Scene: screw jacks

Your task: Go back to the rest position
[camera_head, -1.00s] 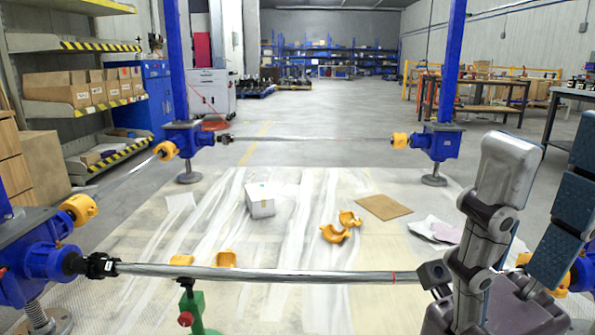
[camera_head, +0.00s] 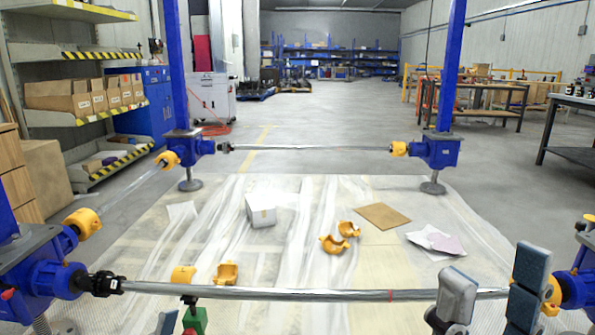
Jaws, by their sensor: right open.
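My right gripper (camera_head: 493,283) is at the lower right, its fingers spread apart with nothing between them. It is in front of the right end of the near steel shaft (camera_head: 250,291), and its fingers hide part of that shaft. The shaft runs level between the left blue screw jack (camera_head: 38,270) and the right blue screw jack (camera_head: 577,288). A small blue-grey piece at the bottom edge looks like a fingertip of my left gripper (camera_head: 166,323); the rest of it is out of view.
A green stand (camera_head: 196,320) is under the near shaft. Yellow coupling covers (camera_head: 334,243), a white box (camera_head: 261,209) and cardboard (camera_head: 383,215) lie on the plastic sheet (camera_head: 290,250). Shelves (camera_head: 90,115) line the left.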

